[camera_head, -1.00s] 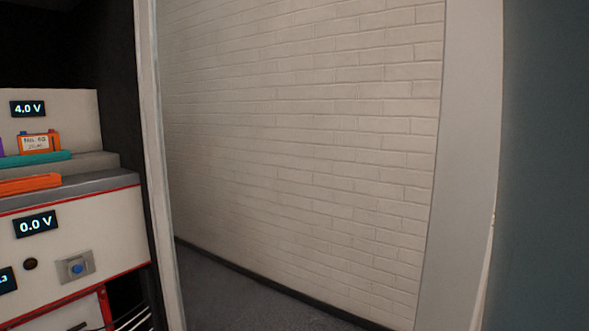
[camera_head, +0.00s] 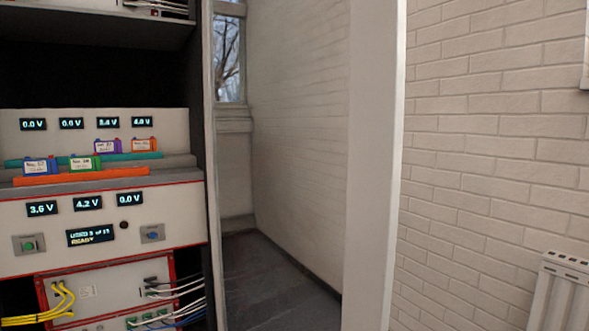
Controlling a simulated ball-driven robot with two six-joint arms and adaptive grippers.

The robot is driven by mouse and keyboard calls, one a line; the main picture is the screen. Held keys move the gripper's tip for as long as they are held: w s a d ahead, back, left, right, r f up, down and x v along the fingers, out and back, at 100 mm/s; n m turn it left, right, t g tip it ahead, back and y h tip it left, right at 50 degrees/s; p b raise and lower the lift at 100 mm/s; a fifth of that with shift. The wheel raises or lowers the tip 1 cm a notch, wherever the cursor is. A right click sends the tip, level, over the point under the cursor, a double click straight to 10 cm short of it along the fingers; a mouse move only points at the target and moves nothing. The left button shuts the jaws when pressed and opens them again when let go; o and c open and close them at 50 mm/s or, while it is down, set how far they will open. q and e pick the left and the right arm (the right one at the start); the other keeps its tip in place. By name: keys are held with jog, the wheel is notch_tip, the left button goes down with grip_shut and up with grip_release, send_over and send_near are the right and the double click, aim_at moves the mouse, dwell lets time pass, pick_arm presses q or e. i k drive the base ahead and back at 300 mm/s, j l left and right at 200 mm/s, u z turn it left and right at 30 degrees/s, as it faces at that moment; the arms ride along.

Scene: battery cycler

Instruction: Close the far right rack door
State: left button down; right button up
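The equipment rack (camera_head: 210,190) fills the left of the head view, its front open where I see it and its units showing. A tall pale upright panel (camera_head: 372,170) stands right of the rack, apart from it in the picture, running from the top edge to the bottom. I cannot tell whether this panel is the open rack door or part of the wall. No handle shows on it. Neither of my grippers is in view.
Dark floor (camera_head: 275,280) shows between rack and panel, with a window (camera_head: 228,55) behind. A white brick wall (camera_head: 490,150) and a radiator (camera_head: 563,285) are at the right. Yellow cables (camera_head: 62,300) hang at the rack's lower left.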

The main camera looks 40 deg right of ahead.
aim_at(377, 28)
jog(key=k+l, duration=0.1)
jog(key=l, duration=0.3)
jog(key=k+l+u, duration=0.1)
jog(key=l, duration=0.35)
jog(key=k+l, duration=0.1)
jog(key=l, duration=0.3)
jog(key=k+l, duration=0.1)
jog(key=l, duration=0.3)
jog(key=u, duration=0.05)
